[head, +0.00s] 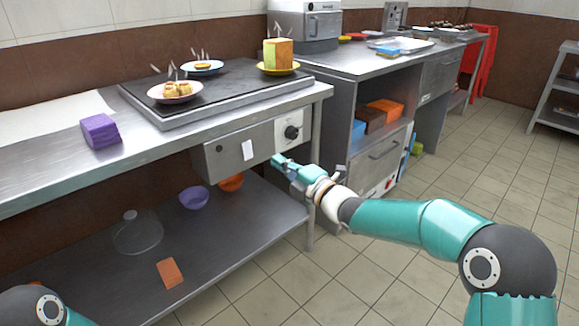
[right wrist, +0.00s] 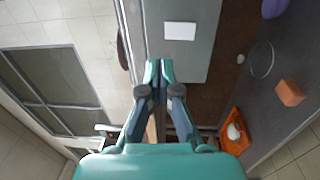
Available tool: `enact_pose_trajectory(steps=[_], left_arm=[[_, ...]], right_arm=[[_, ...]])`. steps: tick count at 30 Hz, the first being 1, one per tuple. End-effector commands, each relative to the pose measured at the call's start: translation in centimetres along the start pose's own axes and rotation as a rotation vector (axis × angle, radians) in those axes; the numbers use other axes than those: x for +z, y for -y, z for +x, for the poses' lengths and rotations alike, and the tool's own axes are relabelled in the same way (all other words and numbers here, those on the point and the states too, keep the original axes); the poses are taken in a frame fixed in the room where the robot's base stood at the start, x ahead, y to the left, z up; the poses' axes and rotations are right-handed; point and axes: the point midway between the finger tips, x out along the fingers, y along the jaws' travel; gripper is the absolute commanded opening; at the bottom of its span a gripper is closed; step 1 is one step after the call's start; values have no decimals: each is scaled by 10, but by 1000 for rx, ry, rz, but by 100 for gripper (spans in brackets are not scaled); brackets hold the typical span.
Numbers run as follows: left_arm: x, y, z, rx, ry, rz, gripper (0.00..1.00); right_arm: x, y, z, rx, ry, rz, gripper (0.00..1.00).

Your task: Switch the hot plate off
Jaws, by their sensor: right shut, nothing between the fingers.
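The hot plate (head: 215,88) is a wide dark slab set on the steel counter. Plates of steaming food stand on it. Its control is probably the round black knob (head: 291,132) on a pale panel at the front of the counter; its setting is too small to read. My right gripper (head: 278,160) is shut and empty, just below and a little left of the knob, apart from it in the head view. In the right wrist view its closed fingertips (right wrist: 158,68) point at the grey counter front. Only part of my left arm shows at the bottom left; its gripper is out of view.
A white label (head: 247,150) is on the counter front, left of the knob; it also shows in the wrist view (right wrist: 180,31). The lower shelf (head: 215,235) holds bowls, a glass lid and an orange block. The tiled floor right of it is clear.

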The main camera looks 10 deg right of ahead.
Motion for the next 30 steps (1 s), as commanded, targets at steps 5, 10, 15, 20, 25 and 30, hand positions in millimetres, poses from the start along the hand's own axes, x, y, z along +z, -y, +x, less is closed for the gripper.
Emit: enact_pose_trajectory(steps=[5, 10, 15, 20, 25, 30], left_arm=[[0, -1, -3, 0, 0, 0, 40], [0, -1, -3, 0, 0, 0, 40], [0, -1, -3, 0, 0, 0, 40], [0, -1, -3, 0, 0, 0, 40], [0, -1, -3, 0, 0, 0, 40], [0, -1, -3, 0, 0, 0, 40]], right_arm=[[1, -5, -22, -1, 2, -1, 0], [0, -6, -28, 0, 1, 0, 0], [1, -6, -29, 0, 1, -1, 0], [3, -4, -30, -2, 5, 0, 0], [17, 31, -36, -51, 27, 32, 0], [14, 127, -62, -207, 74, 191, 0]])
